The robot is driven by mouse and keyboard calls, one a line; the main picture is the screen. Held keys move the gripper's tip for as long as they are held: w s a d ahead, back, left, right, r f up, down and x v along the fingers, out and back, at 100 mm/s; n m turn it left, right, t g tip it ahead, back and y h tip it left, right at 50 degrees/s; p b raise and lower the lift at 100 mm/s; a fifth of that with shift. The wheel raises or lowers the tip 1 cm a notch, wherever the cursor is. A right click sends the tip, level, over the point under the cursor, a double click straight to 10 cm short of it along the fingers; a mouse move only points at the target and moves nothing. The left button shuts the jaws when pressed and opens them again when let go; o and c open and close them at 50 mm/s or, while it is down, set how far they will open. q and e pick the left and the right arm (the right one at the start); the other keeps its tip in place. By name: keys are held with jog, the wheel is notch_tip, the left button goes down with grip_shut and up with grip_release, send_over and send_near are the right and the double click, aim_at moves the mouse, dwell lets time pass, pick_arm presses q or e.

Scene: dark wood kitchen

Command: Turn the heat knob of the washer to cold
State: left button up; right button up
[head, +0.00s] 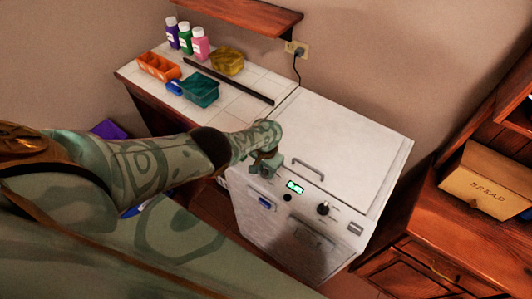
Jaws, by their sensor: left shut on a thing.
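The white washer (345,150) stands in the middle of the head view, with its control panel along the top front edge. My left gripper (266,168) is at the panel's left part, left of the display, and is shut on what appears to be the heat knob. The gripper hides that knob, so its setting cannot be read. My right gripper is out of view.
A handle (309,170) sticks up from the washer's top near the panel. A tiled counter (230,112) at left holds bottles (186,38), an orange tray (158,67) and a teal basket (200,89). A wooden cabinet with a bread box (485,180) stands at right.

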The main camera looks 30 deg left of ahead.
aim_at(267, 170)
pick_arm(q)
jog(key=shift+n, duration=0.4)
jog(key=o, duration=1)
jog(key=shift+r+p, duration=5.7)
jog(key=shift+r, duration=2.5)
jog(key=shift+f, duration=0.1)
